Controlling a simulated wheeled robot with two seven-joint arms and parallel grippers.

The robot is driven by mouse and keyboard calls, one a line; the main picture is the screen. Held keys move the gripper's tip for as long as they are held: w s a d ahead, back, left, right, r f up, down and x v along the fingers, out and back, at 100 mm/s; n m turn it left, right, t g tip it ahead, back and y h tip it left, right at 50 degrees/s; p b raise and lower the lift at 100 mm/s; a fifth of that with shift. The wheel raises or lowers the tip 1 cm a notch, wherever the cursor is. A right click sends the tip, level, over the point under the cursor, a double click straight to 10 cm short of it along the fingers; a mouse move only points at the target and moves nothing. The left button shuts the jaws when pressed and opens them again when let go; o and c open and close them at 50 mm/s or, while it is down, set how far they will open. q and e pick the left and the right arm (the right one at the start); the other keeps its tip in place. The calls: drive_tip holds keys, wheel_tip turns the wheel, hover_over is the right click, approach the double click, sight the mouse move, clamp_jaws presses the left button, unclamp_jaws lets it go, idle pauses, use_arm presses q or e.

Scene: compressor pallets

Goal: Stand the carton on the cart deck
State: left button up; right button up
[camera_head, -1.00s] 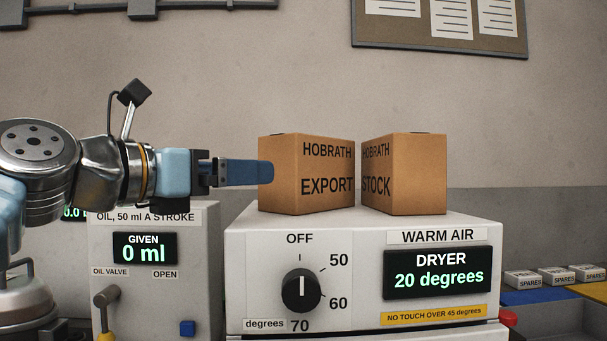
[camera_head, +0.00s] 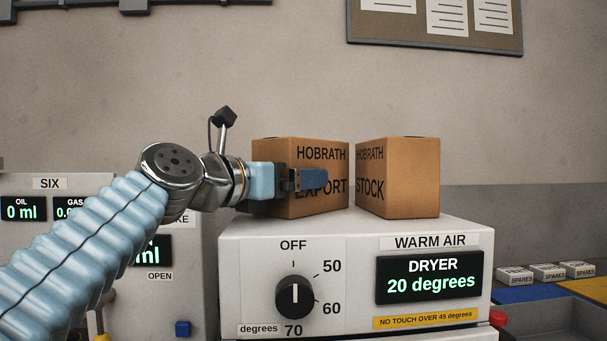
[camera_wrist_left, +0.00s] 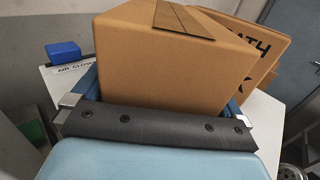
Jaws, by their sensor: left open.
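The brown EXPORT carton (camera_head: 275,205) stands upright on top of the white dryer. It fills the middle of the left wrist view (camera_wrist_left: 165,80). A second brown carton, marked STOCK (camera_head: 412,180), stands just right of it and shows behind it in the wrist view (camera_wrist_left: 272,62). My left gripper (camera_head: 305,180) is open, with one blue finger in front of the EXPORT carton's lettered face. In the wrist view its fingers (camera_wrist_left: 165,100) lie on either side of that carton; whether they touch it I cannot tell. I cannot make out the cart deck.
The dryer (camera_head: 430,238) has a dial and reads 20 degrees, with a warning against touch over 45. An oil unit (camera_head: 195,290) stands left of it, partly behind my arm. Small SPARES boxes (camera_head: 548,272) sit at the right. A blue block (camera_wrist_left: 63,52) shows in the wrist view.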

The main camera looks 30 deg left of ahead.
use_arm(q)
drive_tip(key=c, duration=1.2)
drive_tip(key=shift+r, duration=0.1)
